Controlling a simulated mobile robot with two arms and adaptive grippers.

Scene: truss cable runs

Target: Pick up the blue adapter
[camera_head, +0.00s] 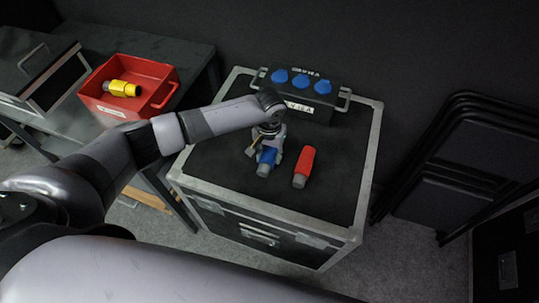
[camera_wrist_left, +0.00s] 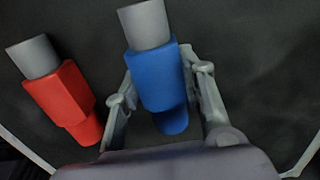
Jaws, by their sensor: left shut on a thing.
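The blue adapter (camera_head: 267,157), with a grey end, is on the black top of the flight case (camera_head: 335,195). My left gripper (camera_head: 267,147) comes down over it from above. In the left wrist view the blue adapter (camera_wrist_left: 157,75) lies between the two fingers of my left gripper (camera_wrist_left: 160,88), which is shut on it. Whether the adapter still touches the case top I cannot tell. My right gripper is not in view.
A red adapter (camera_head: 304,166) with a grey end lies close to the right of the blue one. A black box with blue sockets (camera_head: 301,82) stands at the case's back. A red bin (camera_head: 157,72) holds a yellow adapter (camera_head: 122,88). Folded chairs (camera_head: 455,165) stand at right.

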